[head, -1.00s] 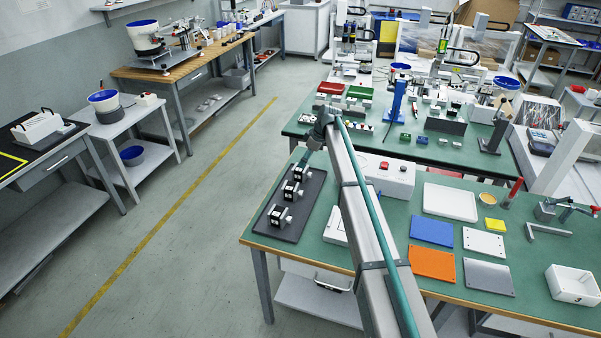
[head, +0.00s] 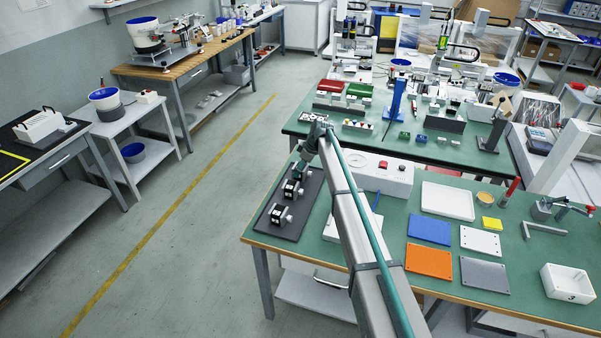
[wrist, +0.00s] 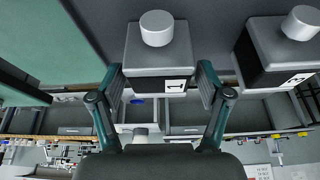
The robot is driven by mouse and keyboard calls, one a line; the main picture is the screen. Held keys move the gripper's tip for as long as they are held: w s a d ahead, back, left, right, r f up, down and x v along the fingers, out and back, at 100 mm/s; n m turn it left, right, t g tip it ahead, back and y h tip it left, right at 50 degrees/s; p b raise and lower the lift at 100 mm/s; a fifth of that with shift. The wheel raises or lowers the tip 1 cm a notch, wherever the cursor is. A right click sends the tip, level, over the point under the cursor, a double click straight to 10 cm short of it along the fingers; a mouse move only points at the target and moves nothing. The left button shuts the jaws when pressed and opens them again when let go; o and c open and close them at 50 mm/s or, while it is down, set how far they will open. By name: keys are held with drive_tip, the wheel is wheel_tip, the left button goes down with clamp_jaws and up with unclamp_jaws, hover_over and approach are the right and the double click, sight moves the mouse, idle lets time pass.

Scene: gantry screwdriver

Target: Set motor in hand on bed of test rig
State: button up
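Motors stand in a row on a dark tray (head: 290,235) at the table's left end. The nearest motor (head: 281,214) and middle motor (head: 292,188) are clear in the head view; the far one is largely hidden by my gripper (head: 303,168). In the wrist view, the motor labelled 1 (wrist: 158,52) lies between the fingertips of my gripper (wrist: 160,82). Narrow gaps show beside it, so the fingers look open around it. Another numbered motor (wrist: 280,50) is at the right. A white box (head: 395,180) with a red button and dial stands behind my arm; I cannot tell whether it is the test rig.
A clamp fixture (head: 545,215) stands at the right. My arm crosses the table between tray and plates.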

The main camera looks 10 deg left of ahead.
clamp_jaws()
drive_tip(key=shift+r, duration=0.1)
